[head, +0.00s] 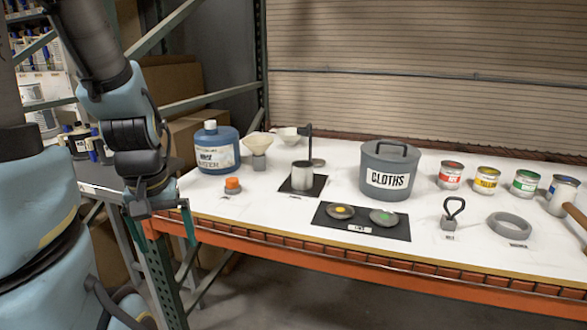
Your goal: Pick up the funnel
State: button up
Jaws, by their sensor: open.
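The funnel (257,143) is a cream cone, wide mouth up. It stands upright over a small grey block (259,163) near the back left of the white tabletop, just right of the blue water jug. My gripper (164,214) hangs at the table's left front corner, pointing down, open and empty. It is well apart from the funnel, to its left and nearer to me. The funnel's spout is not clearly visible.
A blue jug (218,148) and an orange-capped item (233,186) stand left of the funnel. A cream dish (286,134) and a dark stand (308,148) are to its right. A grey CLOTHS pot (388,172) and several paint cans (487,181) stand farther right.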

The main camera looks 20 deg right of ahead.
aim_at(259, 154)
jog(key=i+j+z, duration=0.1)
jog(key=i+j, duration=0.15)
jog(key=i, duration=0.2)
jog(key=i+j+z, duration=0.1)
jog(key=i+j, duration=0.2)
jog(key=i, duration=0.15)
jog(key=i+j, duration=0.35)
jog(key=i+l+z, duration=0.05)
jog(key=i, duration=0.05)
